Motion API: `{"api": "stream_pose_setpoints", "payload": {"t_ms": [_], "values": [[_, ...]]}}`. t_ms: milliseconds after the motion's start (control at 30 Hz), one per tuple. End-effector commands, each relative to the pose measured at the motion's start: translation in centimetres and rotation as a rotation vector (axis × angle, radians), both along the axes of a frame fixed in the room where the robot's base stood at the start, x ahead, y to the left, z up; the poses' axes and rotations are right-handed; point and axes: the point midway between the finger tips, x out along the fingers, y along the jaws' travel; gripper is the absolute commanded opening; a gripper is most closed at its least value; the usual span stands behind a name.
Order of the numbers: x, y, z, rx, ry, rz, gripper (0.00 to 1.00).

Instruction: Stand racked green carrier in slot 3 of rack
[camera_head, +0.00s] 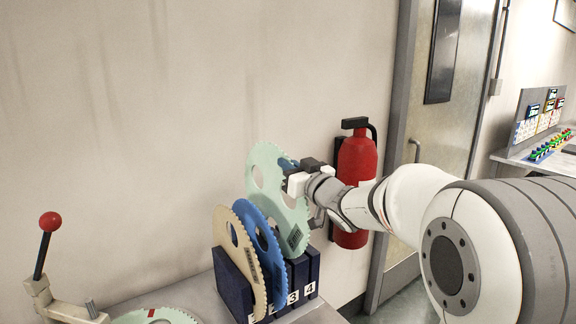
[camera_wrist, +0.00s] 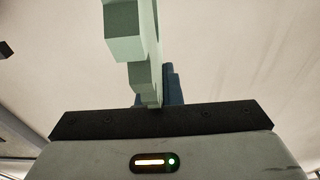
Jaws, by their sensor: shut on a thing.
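A pale green toothed carrier (camera_head: 285,212) stands upright over the dark blue rack (camera_head: 235,287). My gripper (camera_head: 300,178) is shut on its upper right edge. The carrier's lower part, with a dark printed label, is behind the blue carrier and close to the rack top; I cannot tell whether it sits in slot 3. The labels 3 and 4 show on the rack's front. In the wrist view the green carrier (camera_wrist: 125,45) rises from the jaws, with something blue (camera_wrist: 173,85) behind it.
A tan carrier (camera_head: 232,235) and a blue carrier (camera_head: 262,238) stand in the rack left of the green one. Another green disc (camera_head: 135,319) lies flat at the lower left, near a red-knobbed lever (camera_head: 42,250). A red extinguisher (camera_head: 355,160) hangs close behind my gripper.

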Motion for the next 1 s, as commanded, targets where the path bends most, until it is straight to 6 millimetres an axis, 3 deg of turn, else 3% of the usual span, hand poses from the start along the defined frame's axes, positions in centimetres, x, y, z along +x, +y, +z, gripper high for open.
{"api": "stream_pose_setpoints", "payload": {"t_ms": [1000], "values": [[0.0, 0.0, -2.2, 0.002, -0.006, 0.001, 0.0]]}}
